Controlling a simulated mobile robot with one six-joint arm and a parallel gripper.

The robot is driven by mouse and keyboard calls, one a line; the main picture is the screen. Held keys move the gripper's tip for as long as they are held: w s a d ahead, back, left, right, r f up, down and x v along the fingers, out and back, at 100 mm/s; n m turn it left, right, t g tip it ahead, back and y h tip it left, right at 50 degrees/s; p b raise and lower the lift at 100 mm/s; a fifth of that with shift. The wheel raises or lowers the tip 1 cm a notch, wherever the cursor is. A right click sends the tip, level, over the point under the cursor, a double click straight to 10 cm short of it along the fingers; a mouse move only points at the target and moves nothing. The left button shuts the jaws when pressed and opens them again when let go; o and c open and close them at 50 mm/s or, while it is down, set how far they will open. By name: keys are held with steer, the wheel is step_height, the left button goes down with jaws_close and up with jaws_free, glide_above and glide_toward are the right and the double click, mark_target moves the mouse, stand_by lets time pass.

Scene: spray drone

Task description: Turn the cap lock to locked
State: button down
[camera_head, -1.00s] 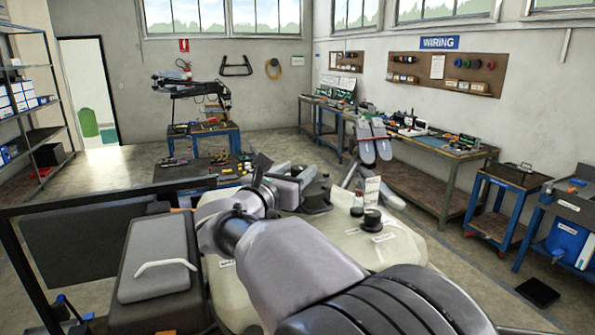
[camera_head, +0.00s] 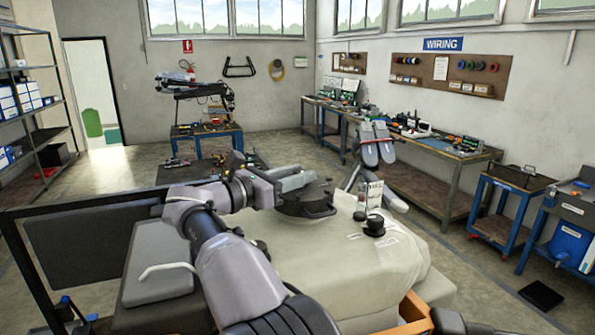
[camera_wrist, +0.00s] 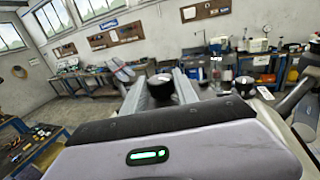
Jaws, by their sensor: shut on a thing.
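A dark round lid (camera_head: 304,206) with a rim handle sits on top of the pale tank (camera_head: 395,262) in the head view. My gripper (camera_head: 298,182) reaches over this lid from the left, with its grey fingers pointing right. In the wrist view, the two fingers of my gripper (camera_wrist: 161,90) stand on either side of a black cylindrical knob, which I take for the cap lock (camera_wrist: 160,84). The fingers are shut on it. The head view hides the knob behind the fingers. No lock marking is readable.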

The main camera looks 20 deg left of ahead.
steer(key=c, duration=0.9)
jaws_free()
steer(key=shift+c, duration=0.2)
steer(key=b+v, duration=0.1)
steer(key=v, duration=1.6)
steer(key=shift+s+a, duration=0.1)
steer(key=shift+s, duration=0.15)
steer(key=shift+w+r, duration=0.1)
